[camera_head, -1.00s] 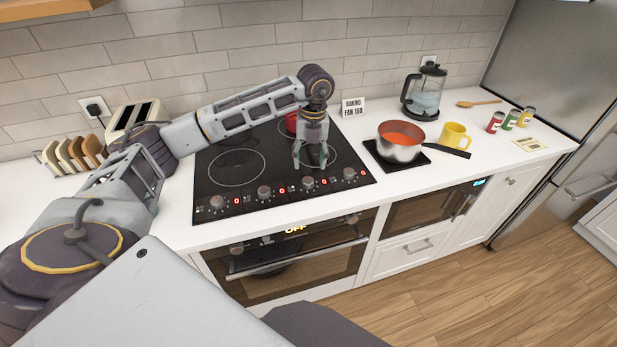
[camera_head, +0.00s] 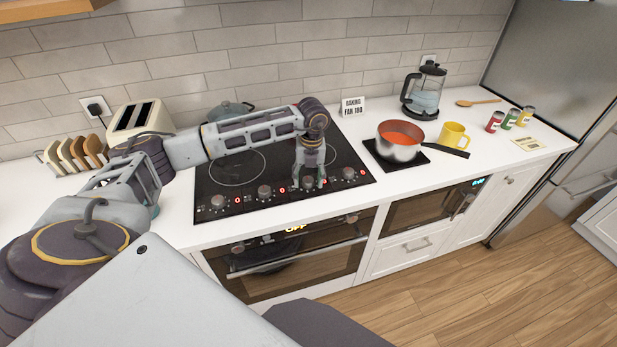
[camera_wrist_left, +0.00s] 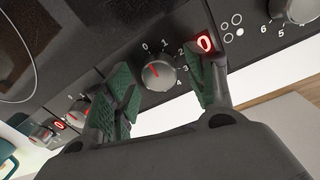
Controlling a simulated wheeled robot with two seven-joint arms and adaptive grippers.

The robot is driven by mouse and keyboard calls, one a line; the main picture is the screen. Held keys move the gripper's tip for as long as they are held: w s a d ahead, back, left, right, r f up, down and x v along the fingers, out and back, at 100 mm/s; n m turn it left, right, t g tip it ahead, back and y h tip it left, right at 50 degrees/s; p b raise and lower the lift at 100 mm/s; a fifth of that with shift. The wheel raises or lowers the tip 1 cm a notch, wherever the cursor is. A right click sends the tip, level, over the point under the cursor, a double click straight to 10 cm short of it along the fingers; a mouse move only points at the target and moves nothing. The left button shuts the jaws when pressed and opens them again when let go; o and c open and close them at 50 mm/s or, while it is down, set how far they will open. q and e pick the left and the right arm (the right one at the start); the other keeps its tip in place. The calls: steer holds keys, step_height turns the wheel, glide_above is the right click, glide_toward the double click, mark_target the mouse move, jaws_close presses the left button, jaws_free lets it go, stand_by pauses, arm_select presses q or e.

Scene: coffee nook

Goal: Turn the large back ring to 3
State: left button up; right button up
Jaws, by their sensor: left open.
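The black cooktop (camera_head: 215,180) has a row of control knobs along its front edge. My left gripper (camera_head: 309,185) points down at the third knob from the left. In the left wrist view this knob (camera_wrist_left: 158,73) lies between the two green-padded fingers of my open left gripper (camera_wrist_left: 161,66), with gaps beside it. Its red mark points up-left, near 0. The numbers 0 to 4 show around it. The display (camera_wrist_left: 205,43) by the right finger reads 0. A large ring outline (camera_head: 237,167) shows at left. My arm hides part of the back rings. My right gripper is out of view.
A grey-teal pot (camera_head: 231,110) stands at the back left, behind my arm. A pan of red food (camera_head: 400,148) sits on a dark mat at right. A neighbouring knob (camera_wrist_left: 298,8) is at the upper right. The oven (camera_head: 297,262) is below.

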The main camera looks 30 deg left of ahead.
arm_select(q)
steer(key=shift+c, duration=1.3)
steer(key=c, duration=0.8)
steer(key=shift+o, duration=0.2)
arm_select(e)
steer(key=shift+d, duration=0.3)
